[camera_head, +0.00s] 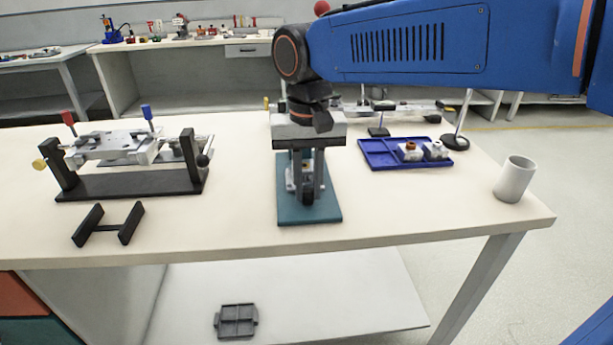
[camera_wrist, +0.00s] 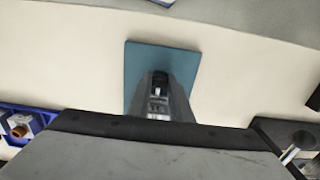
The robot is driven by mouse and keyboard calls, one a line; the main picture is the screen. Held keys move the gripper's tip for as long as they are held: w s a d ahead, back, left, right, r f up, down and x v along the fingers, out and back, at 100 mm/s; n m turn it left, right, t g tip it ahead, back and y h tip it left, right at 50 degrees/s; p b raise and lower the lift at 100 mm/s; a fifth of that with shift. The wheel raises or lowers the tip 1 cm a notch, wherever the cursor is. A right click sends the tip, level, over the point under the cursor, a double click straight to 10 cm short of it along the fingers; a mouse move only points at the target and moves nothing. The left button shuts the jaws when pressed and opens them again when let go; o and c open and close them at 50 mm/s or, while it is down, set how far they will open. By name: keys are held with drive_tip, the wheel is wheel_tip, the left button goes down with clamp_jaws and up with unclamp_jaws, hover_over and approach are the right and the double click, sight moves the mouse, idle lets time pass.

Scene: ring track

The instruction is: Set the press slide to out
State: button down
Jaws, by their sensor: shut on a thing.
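The press (camera_head: 326,208) stands on a teal base plate in the middle of the table, near the front edge. My gripper (camera_head: 308,192) points down over it, and its dark fingers are shut on a small dark part low at the press, which I take to be the press slide. The gripper body hides the upper press. In the wrist view the teal base (camera_wrist: 136,62) lies beyond my gripper (camera_wrist: 160,88), with grey and black parts close together above it. How far the slide is out cannot be told.
A metal fixture (camera_head: 125,148) on a black stand is at left, with a black H-shaped piece (camera_head: 107,225) in front. A blue tray (camera_head: 380,154) with small parts and a white cup (camera_head: 514,180) are at right. The table between press and cup is clear.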

drive_tip(key=s, duration=0.3)
drive_tip(key=s+d, duration=0.1)
drive_tip(key=s, duration=0.1)
drive_tip(key=shift+s, duration=0.25)
drive_tip(key=c, duration=1.6)
unclamp_jaws()
drive_tip(key=shift+s, duration=0.1)
wheel_tip(320, 180, up, 18)
drive_tip(key=shift+f, duration=0.25)
